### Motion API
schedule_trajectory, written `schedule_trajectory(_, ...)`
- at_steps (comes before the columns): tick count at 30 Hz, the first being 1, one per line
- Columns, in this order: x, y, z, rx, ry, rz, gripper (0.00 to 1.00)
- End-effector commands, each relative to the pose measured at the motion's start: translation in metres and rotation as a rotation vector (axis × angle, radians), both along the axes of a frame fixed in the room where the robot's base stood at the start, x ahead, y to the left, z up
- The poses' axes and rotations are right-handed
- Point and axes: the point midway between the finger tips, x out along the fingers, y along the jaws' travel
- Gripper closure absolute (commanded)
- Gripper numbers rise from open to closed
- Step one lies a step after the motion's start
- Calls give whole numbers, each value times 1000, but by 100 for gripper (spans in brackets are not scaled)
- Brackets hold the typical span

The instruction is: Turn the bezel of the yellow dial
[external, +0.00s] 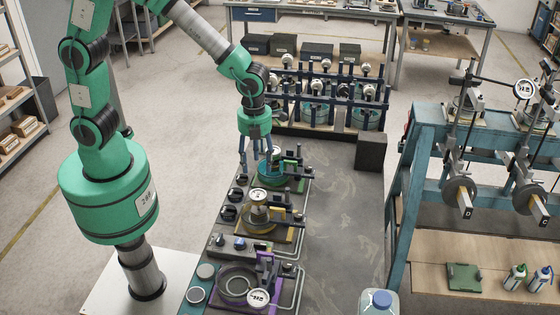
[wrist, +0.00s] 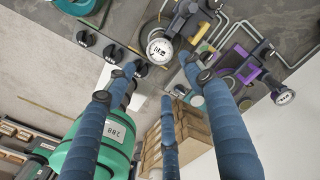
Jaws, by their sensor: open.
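The yellow dial (external: 259,216) sits on the middle station of a dark bench in the external view, with a round white gauge face (external: 258,195) above it. In the wrist view a white gauge face (wrist: 160,50), which seems to be the same one, shows near my fingertips, with a bit of yellow (wrist: 203,47) to its right. My gripper (external: 262,166) has blue fingers spread open and pointing down. In the external view it is over the green station, behind the yellow dial. The wrist view shows the open fingers (wrist: 160,66) with nothing held. The fingers hide part of the stations.
A green dial station (external: 290,170) lies behind the yellow one and a purple one (external: 270,270) in front. Black knobs (external: 228,213) line the bench's left edge.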

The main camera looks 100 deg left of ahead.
Motion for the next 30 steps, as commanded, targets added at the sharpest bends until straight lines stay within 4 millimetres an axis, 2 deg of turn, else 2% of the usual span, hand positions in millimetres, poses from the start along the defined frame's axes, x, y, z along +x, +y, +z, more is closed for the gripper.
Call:
schedule_trajectory(18,-1,0,-94,0,3,0,47)
schedule_trajectory(24,-1,0,-114,0,2,0,47)
schedule_trajectory(30,-1,0,-122,0,1,0,47)
